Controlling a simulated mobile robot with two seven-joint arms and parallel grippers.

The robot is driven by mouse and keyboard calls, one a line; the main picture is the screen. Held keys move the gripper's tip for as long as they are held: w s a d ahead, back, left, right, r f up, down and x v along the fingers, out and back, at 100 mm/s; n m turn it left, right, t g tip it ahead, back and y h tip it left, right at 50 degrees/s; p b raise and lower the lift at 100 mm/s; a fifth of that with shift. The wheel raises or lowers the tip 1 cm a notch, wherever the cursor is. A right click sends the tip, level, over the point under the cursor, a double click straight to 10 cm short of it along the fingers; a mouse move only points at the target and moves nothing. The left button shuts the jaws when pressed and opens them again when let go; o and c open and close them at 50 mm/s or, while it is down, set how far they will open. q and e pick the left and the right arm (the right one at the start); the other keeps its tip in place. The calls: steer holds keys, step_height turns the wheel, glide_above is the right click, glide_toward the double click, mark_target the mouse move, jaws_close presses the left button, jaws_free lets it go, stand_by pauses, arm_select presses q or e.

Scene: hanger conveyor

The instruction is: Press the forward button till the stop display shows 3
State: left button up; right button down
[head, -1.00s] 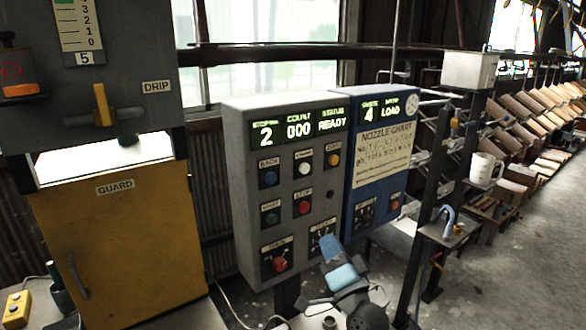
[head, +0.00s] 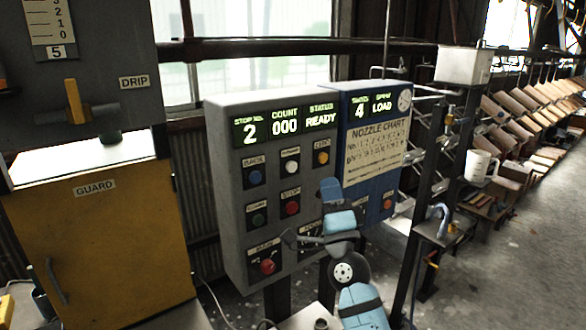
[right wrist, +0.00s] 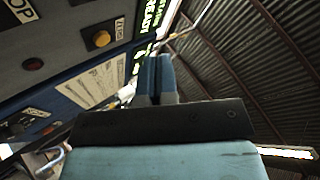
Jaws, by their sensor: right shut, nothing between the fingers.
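The grey control box (head: 225,150) stands at the middle of the head view. Its stop display (head: 250,131) shows 2, beside count 000 and status READY. Below are a blue button labelled BACK (head: 255,177), a white button (head: 290,168) whose label is too small to read surely, and a yellow button (head: 321,158). A green button (head: 258,218) and a red STOP button (head: 291,208) sit in the row beneath. My right gripper (head: 330,187) is shut and empty, in front of the panel's right part. Its paired fingers (right wrist: 153,78) show in the right wrist view. My left gripper is not in view.
The blue panel (head: 365,140) adjoins on the right, reading 4 and LOAD above a nozzle chart. A red knob (head: 267,266) is low on the grey box. A yellow guard door (head: 100,245) stands left.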

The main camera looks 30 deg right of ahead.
mark_target(293, 167)
steer(key=shift+y, duration=0.3)
steer(key=shift+w+a+b, duration=0.2)
steer(key=shift+w+b, duration=0.1)
steer(key=shift+w, duration=1.75)
steer(key=shift+w+a+b, duration=0.15)
steer(key=shift+w+b, duration=0.1)
steer(key=shift+w, duration=1.75)
steer(key=shift+w, duration=0.1)
steer(key=shift+w, duration=0.3)
